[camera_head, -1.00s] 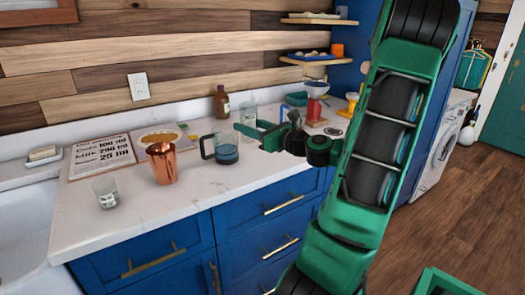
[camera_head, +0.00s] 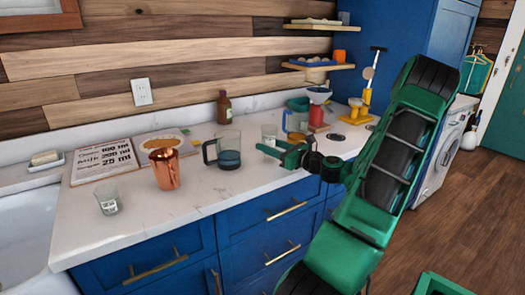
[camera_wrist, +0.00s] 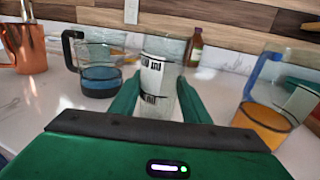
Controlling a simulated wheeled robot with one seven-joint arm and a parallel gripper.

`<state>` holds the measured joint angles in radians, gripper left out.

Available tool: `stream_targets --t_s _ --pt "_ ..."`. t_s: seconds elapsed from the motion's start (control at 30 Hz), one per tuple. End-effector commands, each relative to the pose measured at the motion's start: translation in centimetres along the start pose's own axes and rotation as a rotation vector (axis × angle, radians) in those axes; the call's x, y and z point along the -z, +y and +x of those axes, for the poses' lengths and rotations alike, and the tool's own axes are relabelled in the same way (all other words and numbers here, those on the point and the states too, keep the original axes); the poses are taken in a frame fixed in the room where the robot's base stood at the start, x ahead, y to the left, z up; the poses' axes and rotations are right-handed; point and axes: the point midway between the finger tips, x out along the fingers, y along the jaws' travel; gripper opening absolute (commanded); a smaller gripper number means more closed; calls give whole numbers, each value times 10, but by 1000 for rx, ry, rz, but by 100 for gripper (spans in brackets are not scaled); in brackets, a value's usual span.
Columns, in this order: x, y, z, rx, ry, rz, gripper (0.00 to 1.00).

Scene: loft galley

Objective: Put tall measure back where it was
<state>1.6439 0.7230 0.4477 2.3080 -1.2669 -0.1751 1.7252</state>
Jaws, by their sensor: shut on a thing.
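The tall measure is a clear straight glass (camera_wrist: 158,72) with a white printed label, upright in the middle of the wrist view. In the head view its upper part (camera_head: 269,131) shows behind my gripper (camera_head: 270,151). My green fingers (camera_wrist: 158,105) are shut on its two sides. Its base is hidden behind my gripper, so I cannot tell whether it touches the counter. It is between a dark-handled jug of blue liquid (camera_head: 228,151) on the left and a blue-handled jug of orange liquid (camera_wrist: 264,122) on the right.
The white counter (camera_head: 200,200) also holds a copper cup (camera_head: 164,170), a small glass (camera_head: 108,198), a recipe board (camera_head: 103,163) and a brown bottle (camera_head: 224,107). A red jar with funnel (camera_head: 317,112) stands at the right. The front counter strip is clear.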

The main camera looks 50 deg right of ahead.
Motion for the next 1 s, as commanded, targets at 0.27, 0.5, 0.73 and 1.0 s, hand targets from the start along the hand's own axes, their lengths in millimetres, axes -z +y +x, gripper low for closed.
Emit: stream_targets --t_s 0.27,0.5,0.73,1.0 --pt "11 -5 -4 8 0 -1 13" --pt "13 -6 -4 9 0 -1 13" --pt "12 -6 -4 9 0 -1 61" --pt "11 -7 -9 11 1 0 61"
